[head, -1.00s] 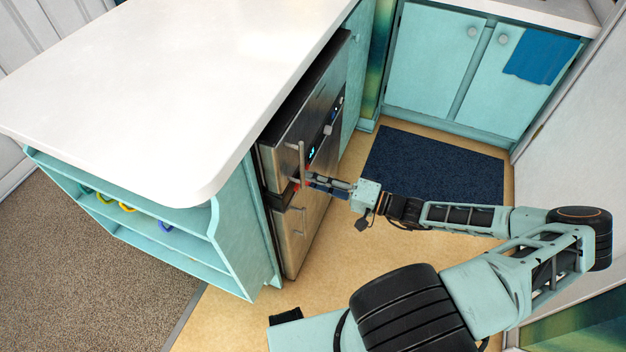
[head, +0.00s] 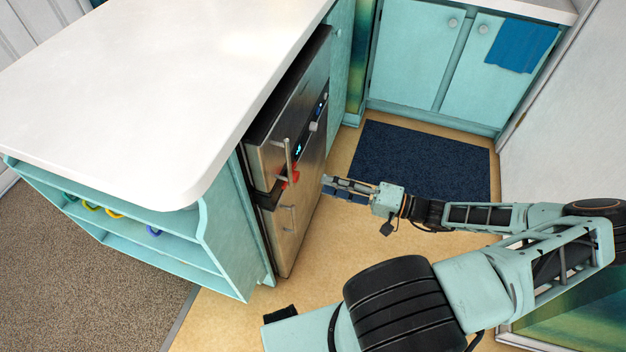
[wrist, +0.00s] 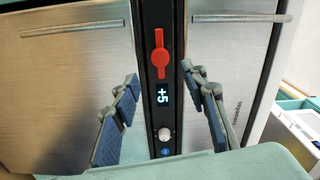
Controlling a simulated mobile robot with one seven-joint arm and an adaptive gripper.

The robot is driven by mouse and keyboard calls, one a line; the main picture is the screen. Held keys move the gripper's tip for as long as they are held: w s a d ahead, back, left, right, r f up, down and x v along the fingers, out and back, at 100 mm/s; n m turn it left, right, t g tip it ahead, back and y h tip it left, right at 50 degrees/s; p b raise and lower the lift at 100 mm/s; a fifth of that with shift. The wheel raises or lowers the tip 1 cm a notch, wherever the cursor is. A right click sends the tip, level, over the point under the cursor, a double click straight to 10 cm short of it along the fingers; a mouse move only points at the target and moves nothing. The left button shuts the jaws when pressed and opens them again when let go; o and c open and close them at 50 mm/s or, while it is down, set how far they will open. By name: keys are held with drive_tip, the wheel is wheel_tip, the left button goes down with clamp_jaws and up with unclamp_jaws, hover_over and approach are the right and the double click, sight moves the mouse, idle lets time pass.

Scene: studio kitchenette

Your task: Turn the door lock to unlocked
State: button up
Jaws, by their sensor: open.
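The door lock is a red knob with a bar (wrist: 159,57) on the dark control strip of the steel fridge. In the wrist view its bar lies along the strip, pointing to the top of the picture, away from the display. In the head view the red lock (head: 284,183) shows small beside the fridge handle. My gripper (wrist: 159,76) is open and empty, its two fingers spread either side of the strip. In the head view my gripper (head: 327,186) is a short gap right of the fridge front, apart from the lock.
The strip also carries a display reading "+5" (wrist: 163,94) and a pale round knob (wrist: 164,134). Bar handles (wrist: 85,27) cross the steel doors. A white counter (head: 150,80) overhangs the fridge. The floor around the dark blue mat (head: 425,160) is clear.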

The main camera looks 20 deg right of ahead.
drive_tip(key=shift+v, duration=1.7)
drive_tip(key=shift+a, duration=0.1)
